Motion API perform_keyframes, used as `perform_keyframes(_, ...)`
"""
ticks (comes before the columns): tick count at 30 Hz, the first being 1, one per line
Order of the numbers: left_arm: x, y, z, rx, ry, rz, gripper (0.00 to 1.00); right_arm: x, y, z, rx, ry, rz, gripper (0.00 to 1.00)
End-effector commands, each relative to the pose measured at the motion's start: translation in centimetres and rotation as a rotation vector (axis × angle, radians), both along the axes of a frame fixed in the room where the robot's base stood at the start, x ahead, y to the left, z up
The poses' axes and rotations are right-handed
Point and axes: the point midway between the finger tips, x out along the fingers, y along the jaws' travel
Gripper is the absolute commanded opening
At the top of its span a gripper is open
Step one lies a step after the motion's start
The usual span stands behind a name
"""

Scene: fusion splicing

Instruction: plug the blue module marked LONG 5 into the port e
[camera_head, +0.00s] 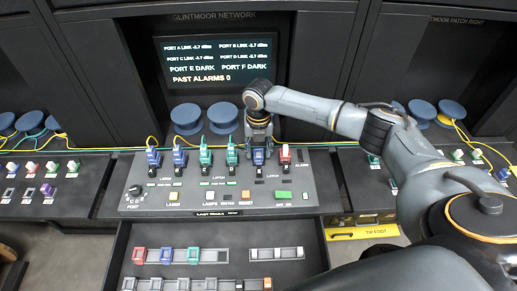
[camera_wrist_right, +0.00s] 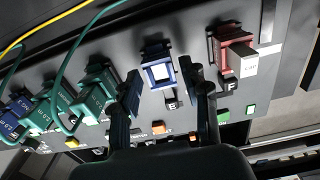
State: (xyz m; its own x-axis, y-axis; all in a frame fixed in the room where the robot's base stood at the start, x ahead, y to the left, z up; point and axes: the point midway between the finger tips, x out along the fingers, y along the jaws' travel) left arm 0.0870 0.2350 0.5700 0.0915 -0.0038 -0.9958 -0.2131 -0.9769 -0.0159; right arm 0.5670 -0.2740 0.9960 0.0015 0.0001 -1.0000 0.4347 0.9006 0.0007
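A blue module (camera_head: 258,156) with a white-rimmed front sits at the fifth position of the sloped panel (camera_head: 130,205), just left of the red unit at F. It shows large in the right wrist view (camera_wrist_right: 158,70). I cannot read LONG 5 on it, nor tell whether it is fully seated. My right gripper (camera_head: 259,138) is over this position. In the right wrist view its two fingers (camera_wrist_right: 163,92) stand apart on either side of the blue module, with gaps visible. The screen (camera_head: 215,60) reads PORT E DARK. My left gripper is not in view.
Blue (camera_head: 153,158) and teal (camera_head: 206,155) cabled modules stand to the left. The red unit (camera_head: 284,155) at F is close on the right. An open drawer below holds a rack (camera_head: 180,262) with red, blue and teal modules. Green and yellow cables run behind the panel.

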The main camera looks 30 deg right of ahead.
Motion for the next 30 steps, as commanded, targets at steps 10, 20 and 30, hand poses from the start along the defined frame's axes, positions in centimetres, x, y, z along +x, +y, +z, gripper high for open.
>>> perform_keyframes(10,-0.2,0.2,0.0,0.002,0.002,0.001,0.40,0.0,0.0,0.2,0.000,0.000,0.000,0.56)
perform_keyframes(20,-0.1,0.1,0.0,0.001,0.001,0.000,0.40,0.1,0.0,5.4,0.001,-0.005,0.001,0.56)
perform_keyframes(30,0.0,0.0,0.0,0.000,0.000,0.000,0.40,0.1,0.0,11.2,0.001,-0.002,0.000,0.56)
